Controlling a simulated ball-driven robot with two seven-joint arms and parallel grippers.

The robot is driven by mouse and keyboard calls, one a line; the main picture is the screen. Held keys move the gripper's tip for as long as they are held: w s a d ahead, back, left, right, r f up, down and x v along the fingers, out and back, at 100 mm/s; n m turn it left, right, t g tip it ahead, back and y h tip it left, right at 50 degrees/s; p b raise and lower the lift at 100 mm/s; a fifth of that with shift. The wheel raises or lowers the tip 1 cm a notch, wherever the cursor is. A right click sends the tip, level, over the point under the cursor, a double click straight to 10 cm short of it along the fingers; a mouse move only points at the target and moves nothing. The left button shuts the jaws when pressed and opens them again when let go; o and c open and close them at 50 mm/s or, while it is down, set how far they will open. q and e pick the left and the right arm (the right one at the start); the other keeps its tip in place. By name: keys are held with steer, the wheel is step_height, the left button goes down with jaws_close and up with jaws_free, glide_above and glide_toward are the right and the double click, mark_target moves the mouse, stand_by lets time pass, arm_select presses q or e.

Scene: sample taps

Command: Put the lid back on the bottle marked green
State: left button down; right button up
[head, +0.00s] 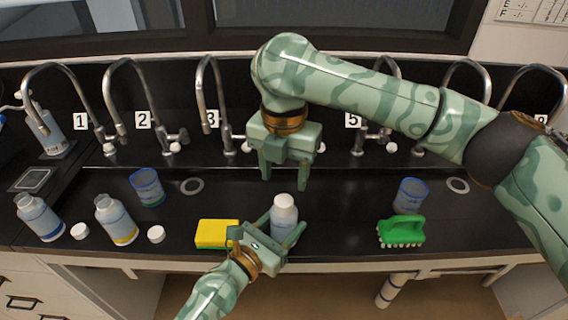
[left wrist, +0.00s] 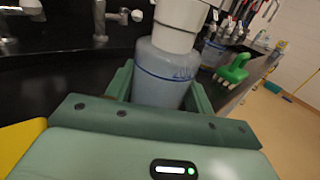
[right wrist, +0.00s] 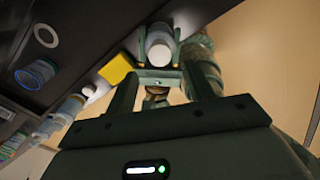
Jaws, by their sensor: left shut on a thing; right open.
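Two loose white lids (head: 80,231) (head: 156,233) lie at left beside a bottle with a blue mark (head: 40,218) and one with a yellow band (head: 116,219).
A yellow sponge (head: 212,234) lies just left of the held bottle. A green brush (head: 402,231) and a beaker (head: 410,195) stand at right, another beaker (head: 147,187) at left. Numbered taps line the back. The counter between held bottle and brush is clear.

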mark_target(284, 200)
step_height(284, 200, down, 6)
steer(key=shift+f, duration=0.25)
steer(key=c, duration=1)
steer(key=m, duration=0.3)
steer(key=shift+m, duration=0.3)
steer(key=shift+c, duration=0.2)
steer(key=m, duration=0.4)
steer(key=shift+m, duration=0.4)
steer(key=o, duration=1.2)
steer(key=shift+c, duration=0.2)
steer(key=shift+r, duration=0.1)
step_height(284, 200, up, 12)
